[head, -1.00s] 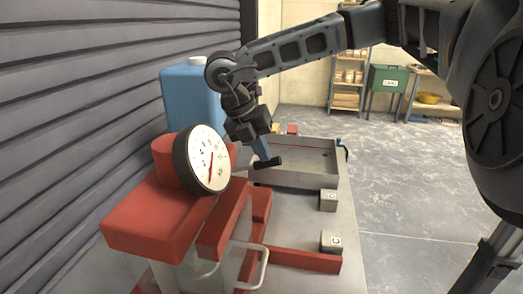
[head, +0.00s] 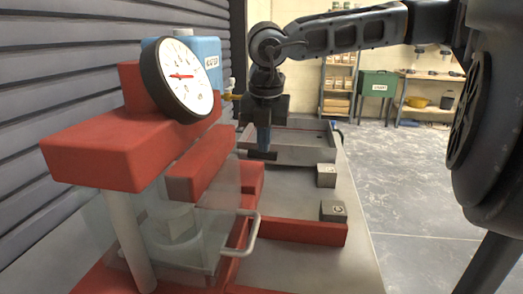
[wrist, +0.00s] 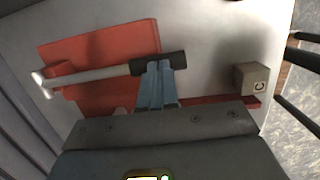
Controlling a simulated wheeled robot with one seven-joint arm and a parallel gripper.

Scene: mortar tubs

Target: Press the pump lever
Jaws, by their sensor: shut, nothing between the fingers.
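The pump lever shows in the wrist view as a pale metal rod (wrist: 95,75) with a black grip (wrist: 177,60) at its right end. In the head view only the black grip (head: 262,155) shows clearly; the press hides the rod. My gripper (head: 264,150) points down, its blue fingers shut with nothing between them. In the wrist view its fingertips (wrist: 157,68) overlap the black grip and seem to meet it from above. The red press (head: 130,150) carries a round white gauge (head: 190,85), its red needle pointing left.
A clear guard with a pale handle (head: 252,232) fronts the press. A blue water tank (head: 206,55) stands behind. Open floor (head: 400,190) lies farther right.

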